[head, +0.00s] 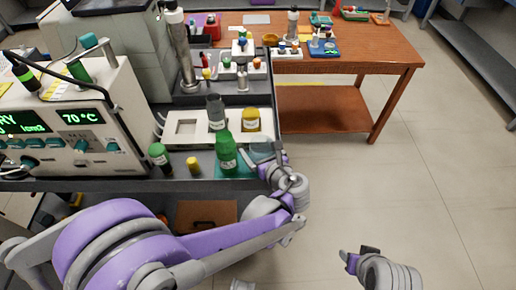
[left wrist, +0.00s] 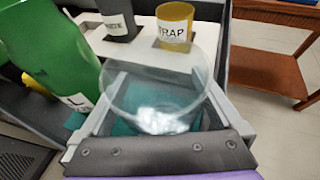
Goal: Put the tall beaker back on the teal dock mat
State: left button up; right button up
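The clear glass beaker (head: 262,150) is at the right front corner of the bench, over or beside the teal dock mat (head: 222,172). In the left wrist view the beaker (left wrist: 155,95) stands between the two grey fingers of my left gripper (left wrist: 160,115), which appear closed on its sides. Teal shows through the glass and left of it. I cannot tell whether its base touches the mat. My left gripper (head: 270,163) is partly hidden in the head view. My right gripper (head: 358,257) is empty over the floor; its opening is unclear.
A green bottle (head: 226,155) stands just left of the beaker. Behind are a white tray (head: 183,128), a grey bottle (head: 216,112) and a yellow jar (head: 250,119). The floor to the right is clear.

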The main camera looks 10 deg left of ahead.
aim_at(262, 156)
pick_arm(q)
jog(key=shift+r, duration=0.1)
jog(key=shift+s+d+r, duration=0.1)
jog(key=shift+d+r, duration=0.05)
jog(key=shift+r, duration=0.05)
jog(key=p+v, duration=0.1)
jog(key=v, duration=1)
jog(key=shift+s+d, duration=0.2)
jog(key=shift+s, duration=0.05)
